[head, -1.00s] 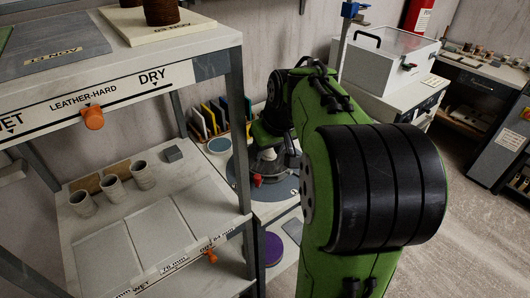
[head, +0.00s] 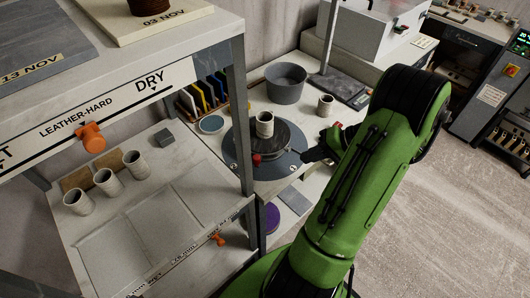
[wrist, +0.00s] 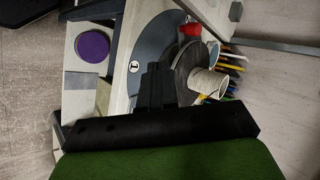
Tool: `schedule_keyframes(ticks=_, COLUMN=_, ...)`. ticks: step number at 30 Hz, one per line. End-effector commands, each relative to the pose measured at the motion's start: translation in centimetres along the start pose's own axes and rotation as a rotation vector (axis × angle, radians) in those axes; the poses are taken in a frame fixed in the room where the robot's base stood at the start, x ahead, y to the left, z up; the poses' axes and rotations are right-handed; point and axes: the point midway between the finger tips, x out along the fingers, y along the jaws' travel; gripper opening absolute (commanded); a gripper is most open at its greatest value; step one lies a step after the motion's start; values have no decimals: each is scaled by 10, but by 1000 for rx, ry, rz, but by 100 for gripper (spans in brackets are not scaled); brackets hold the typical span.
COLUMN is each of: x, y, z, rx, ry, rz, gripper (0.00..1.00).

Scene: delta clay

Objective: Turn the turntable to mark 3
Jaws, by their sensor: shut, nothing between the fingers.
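The turntable has a dark round wheel head (head: 285,138) on a wider grey disc (head: 237,146), on the white bench behind the shelf rack. A pale ribbed cup (head: 265,128) stands upright on the wheel head. A red knob (head: 257,159) sticks out at its front-left edge. In the wrist view the wheel head (wrist: 183,72), cup (wrist: 207,82) and red knob (wrist: 190,29) show, with a round "1" label (wrist: 134,66) on the grey disc (wrist: 150,42). My gripper (head: 306,156) is shut and empty at the wheel's right side; contact is unclear. Its black fingers (wrist: 155,82) overlap the wheel's edge in the wrist view. Mark 3 is not readable.
The shelf rack's grey post (head: 240,120) stands close left of the turntable. A grey bucket (head: 287,86) and a small cup (head: 326,105) stand behind. Colored cards (head: 205,112) are at the back left. A purple disc (head: 271,217) lies on a lower shelf. Open floor lies right.

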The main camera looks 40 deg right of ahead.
Motion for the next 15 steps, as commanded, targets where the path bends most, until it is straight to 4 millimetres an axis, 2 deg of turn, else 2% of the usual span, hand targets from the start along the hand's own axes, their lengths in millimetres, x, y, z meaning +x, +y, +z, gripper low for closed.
schedule_keyframes(ticks=5, x=23, y=1, z=1, rx=-1, ry=-3, rz=-6, gripper=0)
schedule_keyframes(ticks=15, x=98, y=1, z=1, rx=-3, ry=-5, rz=-3, gripper=0)
